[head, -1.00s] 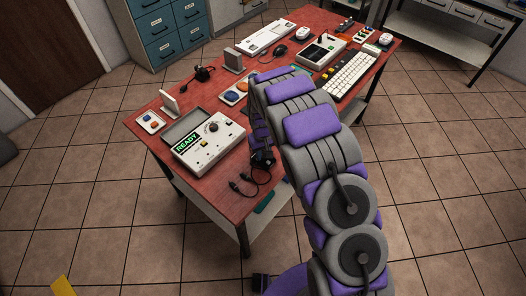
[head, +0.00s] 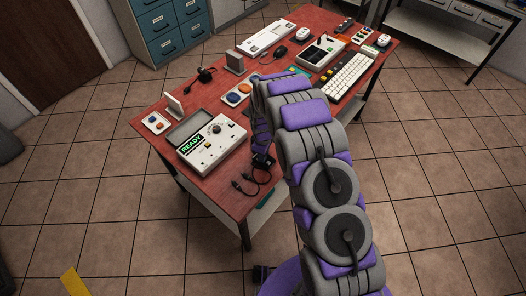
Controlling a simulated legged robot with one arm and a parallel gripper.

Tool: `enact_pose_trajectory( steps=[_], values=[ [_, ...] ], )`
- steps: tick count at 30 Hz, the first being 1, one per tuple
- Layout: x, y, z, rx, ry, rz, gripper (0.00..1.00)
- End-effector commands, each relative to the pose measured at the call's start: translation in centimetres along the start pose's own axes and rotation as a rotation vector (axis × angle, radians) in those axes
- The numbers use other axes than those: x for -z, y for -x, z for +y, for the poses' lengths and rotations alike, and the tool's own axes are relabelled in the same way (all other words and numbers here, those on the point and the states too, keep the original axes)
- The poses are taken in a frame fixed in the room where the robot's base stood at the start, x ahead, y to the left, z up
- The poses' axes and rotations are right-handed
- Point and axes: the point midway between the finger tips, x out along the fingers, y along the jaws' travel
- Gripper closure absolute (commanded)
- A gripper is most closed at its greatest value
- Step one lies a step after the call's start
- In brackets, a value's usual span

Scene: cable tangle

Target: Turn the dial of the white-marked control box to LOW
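The dial's setting is too small to read. A second light box (head: 320,52) with dark controls stands farther back; I cannot tell a white mark on either. My arm comes up from the lower right and bends down over the table. My gripper (head: 262,160) points down at the table's front edge, right of the READY box and apart from it. Whether its fingers are open is unclear.
The red table (head: 205,195) also holds a black cable (head: 247,182), a button panel (head: 156,123), another button panel (head: 238,94), a headset (head: 205,76), white keyboards (head: 350,75) and mice (head: 281,52). Blue drawers (head: 172,28) stand behind.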

Motion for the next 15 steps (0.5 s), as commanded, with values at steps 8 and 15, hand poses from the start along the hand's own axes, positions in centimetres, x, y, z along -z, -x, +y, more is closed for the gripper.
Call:
enact_pose_trajectory(
  steps=[8,15],
  values=[
    [-0.10,-0.04,-0.04,0.003,0.083,-0.001,1.00],
    [-0.13,-0.07,-0.01,0.002,0.101,-0.001,1.00]
  ],
)
